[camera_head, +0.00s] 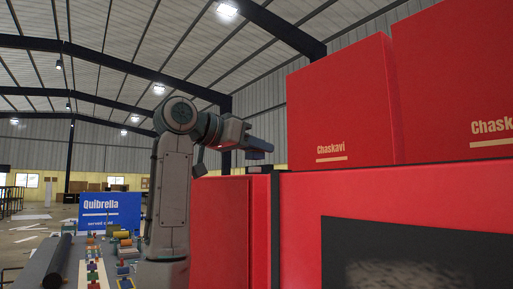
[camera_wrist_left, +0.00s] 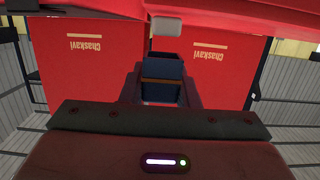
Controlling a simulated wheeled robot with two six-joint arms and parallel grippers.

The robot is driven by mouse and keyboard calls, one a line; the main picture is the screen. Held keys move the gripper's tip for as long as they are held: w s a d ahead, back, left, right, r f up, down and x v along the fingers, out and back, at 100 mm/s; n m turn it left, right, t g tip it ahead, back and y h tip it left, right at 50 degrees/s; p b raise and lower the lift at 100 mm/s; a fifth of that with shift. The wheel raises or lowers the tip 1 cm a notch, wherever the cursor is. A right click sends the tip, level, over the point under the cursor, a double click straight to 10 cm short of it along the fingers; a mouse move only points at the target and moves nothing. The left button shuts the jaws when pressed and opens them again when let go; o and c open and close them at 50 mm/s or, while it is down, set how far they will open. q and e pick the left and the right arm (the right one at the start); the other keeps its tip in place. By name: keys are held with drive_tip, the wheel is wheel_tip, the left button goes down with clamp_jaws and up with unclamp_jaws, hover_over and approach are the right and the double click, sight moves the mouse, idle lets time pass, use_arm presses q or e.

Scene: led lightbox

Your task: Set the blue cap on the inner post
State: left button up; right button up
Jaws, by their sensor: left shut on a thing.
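My left gripper (camera_head: 256,146) is raised at the middle of the head view, pointing right, beside the red boxes. It is shut on a dark blue piece, which looks like the blue cap (camera_wrist_left: 162,68), seen between the fingers in the left wrist view. A brown band crosses the piece or lies in front of it; I cannot tell which. In the head view the fingers and the piece blend together. I cannot make out the inner post in either view. My right gripper is in neither view.
A large red cabinet (camera_head: 300,215) with a dark panel fills the right side. Red boxes marked Chaskavi (camera_head: 345,110) stand on top. At lower left, a table holds several small coloured pieces (camera_head: 93,268), a black roll (camera_head: 58,258) and a blue Quibrella sign (camera_head: 110,212).

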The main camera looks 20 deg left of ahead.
use_arm(q)
drive_tip(key=shift+f, duration=0.25)
drive_tip(key=shift+f+b, duration=0.3)
drive_tip(key=shift+b, duration=0.1)
drive_tip(key=shift+f+b, duration=0.75)
drive_tip(key=shift+f, duration=0.2)
drive_tip(key=o, duration=1)
drive_tip(key=shift+s, duration=0.1)
